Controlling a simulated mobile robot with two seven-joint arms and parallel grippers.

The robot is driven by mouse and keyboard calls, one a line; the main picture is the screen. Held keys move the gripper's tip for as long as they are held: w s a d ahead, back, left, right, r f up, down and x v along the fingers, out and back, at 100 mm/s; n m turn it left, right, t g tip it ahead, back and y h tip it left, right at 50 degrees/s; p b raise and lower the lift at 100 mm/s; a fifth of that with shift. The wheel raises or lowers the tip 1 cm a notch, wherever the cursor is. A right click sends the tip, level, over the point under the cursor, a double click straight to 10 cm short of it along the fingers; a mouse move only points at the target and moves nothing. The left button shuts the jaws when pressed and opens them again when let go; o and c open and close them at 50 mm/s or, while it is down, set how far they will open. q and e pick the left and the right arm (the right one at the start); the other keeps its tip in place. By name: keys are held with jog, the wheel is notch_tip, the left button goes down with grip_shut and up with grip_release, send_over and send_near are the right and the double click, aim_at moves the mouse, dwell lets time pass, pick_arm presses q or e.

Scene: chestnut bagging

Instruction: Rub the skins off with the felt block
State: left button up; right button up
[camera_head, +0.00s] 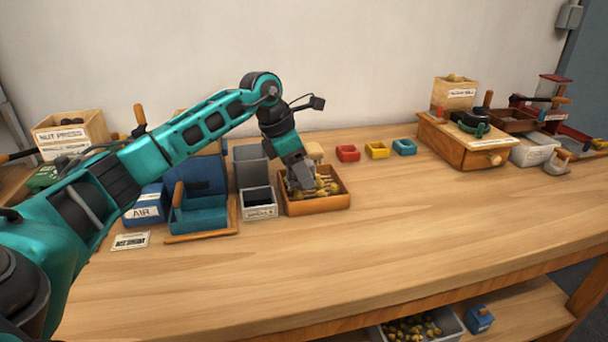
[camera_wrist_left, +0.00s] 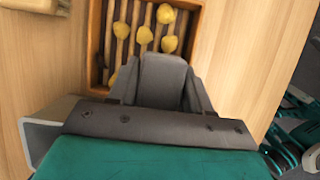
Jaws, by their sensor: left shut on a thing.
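A wooden tray (camera_head: 318,207) with slats across its floor stands near the middle of the table and holds several yellowish peeled-looking chestnuts (camera_head: 328,187). In the left wrist view, chestnuts (camera_wrist_left: 166,14) lie apart on the slats of the tray (camera_wrist_left: 197,30). My left gripper (camera_head: 303,184) points down into the tray's left part. It is shut on a grey block (camera_wrist_left: 163,80), which looks like the felt block and sits low at the tray's near side. The block's underside and any chestnuts beneath it are hidden. My right gripper is in neither view.
A grey labelled bin (camera_head: 260,205) and a blue stand (camera_head: 203,205) are left of the tray. A pale brush-like thing (camera_head: 314,150) sits behind it. Red (camera_head: 347,153), yellow (camera_head: 377,150) and blue (camera_head: 404,147) boxes stand behind right. The table front is clear.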

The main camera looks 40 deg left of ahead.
aim_at(309, 162)
pick_arm(q)
notch_tip(309, 162, up, 2)
jog(key=shift+p, duration=0.6)
notch_tip(309, 162, up, 3)
jog(key=shift+p, duration=1.2)
jog(key=shift+r, duration=0.35)
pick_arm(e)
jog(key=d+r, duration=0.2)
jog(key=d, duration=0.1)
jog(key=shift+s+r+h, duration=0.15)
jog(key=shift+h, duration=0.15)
